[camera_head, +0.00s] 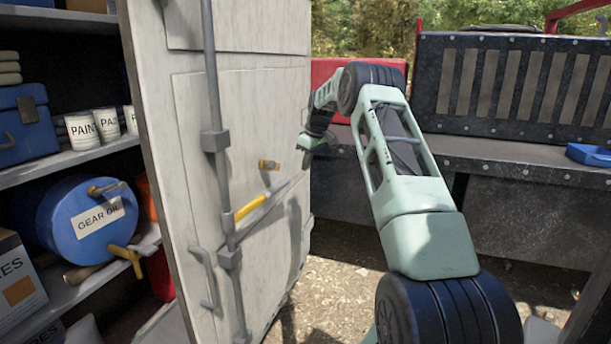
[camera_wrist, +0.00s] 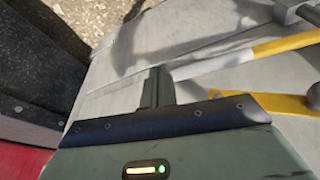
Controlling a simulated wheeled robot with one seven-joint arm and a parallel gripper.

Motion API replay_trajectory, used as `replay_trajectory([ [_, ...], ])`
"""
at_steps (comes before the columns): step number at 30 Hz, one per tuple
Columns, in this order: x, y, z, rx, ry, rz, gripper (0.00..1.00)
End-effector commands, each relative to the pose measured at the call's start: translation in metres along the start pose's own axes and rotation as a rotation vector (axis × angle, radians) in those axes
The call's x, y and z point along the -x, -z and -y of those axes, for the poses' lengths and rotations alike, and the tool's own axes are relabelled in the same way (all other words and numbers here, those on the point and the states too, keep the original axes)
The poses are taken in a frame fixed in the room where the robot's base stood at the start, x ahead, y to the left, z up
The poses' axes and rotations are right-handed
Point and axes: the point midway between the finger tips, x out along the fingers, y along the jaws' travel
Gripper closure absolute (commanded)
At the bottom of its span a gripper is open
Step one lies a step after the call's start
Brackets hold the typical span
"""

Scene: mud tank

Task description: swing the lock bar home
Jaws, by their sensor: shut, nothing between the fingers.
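The lock bar (camera_head: 250,207) is a lever with a yellow sleeve, joined to the upright grey rod (camera_head: 212,90) on the pale door. My gripper (camera_head: 305,160) is at the door's right edge, shut and empty. Its fingers (camera_wrist: 157,84) are close to the bar's end; I cannot tell if they touch.
The door (camera_head: 190,110) stands open beside shelves with paint cans (camera_head: 82,131) and a blue gear oil drum (camera_head: 85,220). A fixed grey handle (camera_head: 206,280) is low on the door. A dark metal bench (camera_head: 500,155) stands behind my arm. Gravel ground is clear below.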

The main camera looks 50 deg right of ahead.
Motion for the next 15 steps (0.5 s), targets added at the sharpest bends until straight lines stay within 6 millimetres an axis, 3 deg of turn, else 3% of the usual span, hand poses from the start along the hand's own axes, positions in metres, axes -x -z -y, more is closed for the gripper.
replay_trajectory([
  [9, 0.047, 0.000, -0.002, 0.000, -0.001, -0.002, 1.00],
  [15, 0.059, 0.000, -0.002, 0.000, 0.001, 0.000, 1.00],
])
